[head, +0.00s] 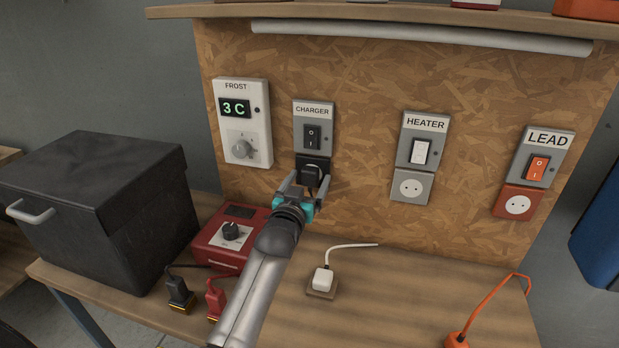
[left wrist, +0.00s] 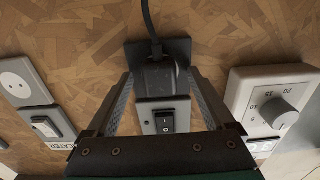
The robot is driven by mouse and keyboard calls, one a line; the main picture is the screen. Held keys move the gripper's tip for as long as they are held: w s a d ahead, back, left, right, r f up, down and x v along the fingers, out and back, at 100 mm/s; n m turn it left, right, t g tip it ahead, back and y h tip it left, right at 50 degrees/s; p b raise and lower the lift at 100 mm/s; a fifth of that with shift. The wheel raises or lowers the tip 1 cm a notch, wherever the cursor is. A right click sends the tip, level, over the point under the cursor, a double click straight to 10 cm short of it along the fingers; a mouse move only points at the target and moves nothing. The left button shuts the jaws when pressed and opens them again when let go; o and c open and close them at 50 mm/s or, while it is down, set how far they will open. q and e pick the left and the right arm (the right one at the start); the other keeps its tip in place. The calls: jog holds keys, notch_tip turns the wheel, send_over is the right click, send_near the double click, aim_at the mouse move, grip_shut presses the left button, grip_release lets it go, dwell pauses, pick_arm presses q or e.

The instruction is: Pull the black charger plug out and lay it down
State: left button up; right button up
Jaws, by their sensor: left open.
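The black charger plug (head: 311,174) sits in the black socket below the CHARGER switch (head: 312,137) on the board. In the left wrist view the plug (left wrist: 160,77) shows with its black cord running up the picture. My left gripper (head: 307,186) is open, with its fingers on either side of the plug. In the left wrist view the fingers (left wrist: 163,88) stand apart from the plug with gaps on both sides. My right gripper is not in view.
A white plug (head: 322,280), an orange plug (head: 457,340), a black plug (head: 179,293) and a red plug (head: 215,300) stand on the bench. A red charger box (head: 213,258) and a dark lidded box (head: 101,230) are at left. The bench (head: 400,300) is clear between the white and orange plugs.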

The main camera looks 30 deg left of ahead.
pick_arm(q)
jog(key=shift+p, duration=0.45)
dwell(0.9)
grip_shut()
dwell(0.8)
jog(key=shift+s, duration=0.1)
jog(key=shift+s, duration=0.1)
jog(key=shift+s+d+p, duration=0.15)
jog(key=shift+s+p, duration=0.35)
jog(key=shift+p+v, duration=1.6)
jog(key=shift+v, duration=0.7)
